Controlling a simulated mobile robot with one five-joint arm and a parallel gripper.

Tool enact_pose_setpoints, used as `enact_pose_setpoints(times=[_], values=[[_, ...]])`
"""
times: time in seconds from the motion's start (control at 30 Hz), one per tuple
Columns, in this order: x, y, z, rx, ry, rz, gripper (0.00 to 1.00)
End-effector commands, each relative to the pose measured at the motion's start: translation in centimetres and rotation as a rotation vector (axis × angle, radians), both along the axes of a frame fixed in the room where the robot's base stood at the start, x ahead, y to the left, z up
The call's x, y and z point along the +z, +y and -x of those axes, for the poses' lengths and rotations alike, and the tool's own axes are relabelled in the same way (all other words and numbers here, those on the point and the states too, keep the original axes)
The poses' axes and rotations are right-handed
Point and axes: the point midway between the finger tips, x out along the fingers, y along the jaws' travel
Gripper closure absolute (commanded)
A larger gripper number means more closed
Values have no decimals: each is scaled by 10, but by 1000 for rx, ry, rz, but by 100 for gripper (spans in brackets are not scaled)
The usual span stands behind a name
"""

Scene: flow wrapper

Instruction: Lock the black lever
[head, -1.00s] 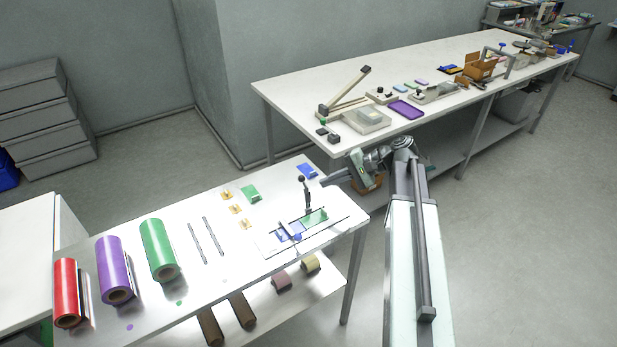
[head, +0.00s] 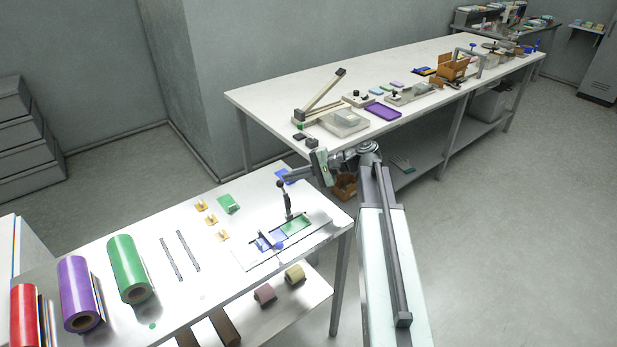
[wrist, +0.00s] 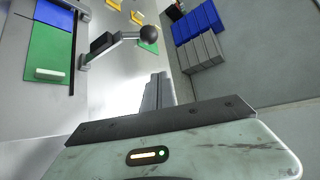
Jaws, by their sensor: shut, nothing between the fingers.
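The black lever (head: 286,203) stands up from the plate with the blue and green panels on the near table, its ball knob at the top. In the wrist view the lever (wrist: 112,44) reaches right from its bracket beside the green panel (wrist: 50,52), ending in the round dark knob. In the wrist view my gripper (wrist: 158,88) is shut and empty, below the knob with a visible gap.
Yellow clips (head: 211,220) and a green block (head: 229,204) lie behind left. The long white table (head: 250,98) is behind my arm.

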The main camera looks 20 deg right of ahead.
Motion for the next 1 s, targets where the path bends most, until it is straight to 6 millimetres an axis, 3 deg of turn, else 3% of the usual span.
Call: enact_pose_setpoints(times=[0.07,0.13,0.37,0.67,0.7,0.83,1.0], values=[[-10,15,-6,2,0,0,100],[5,16,9,-1,-1,0,100],[13,20,28,-1,0,0,100],[13,20,29,-1,0,0,100],[13,12,29,-7,1,0,100],[12,14,30,-8,-6,-2,100],[12,2,35,-24,-41,-14,100]])
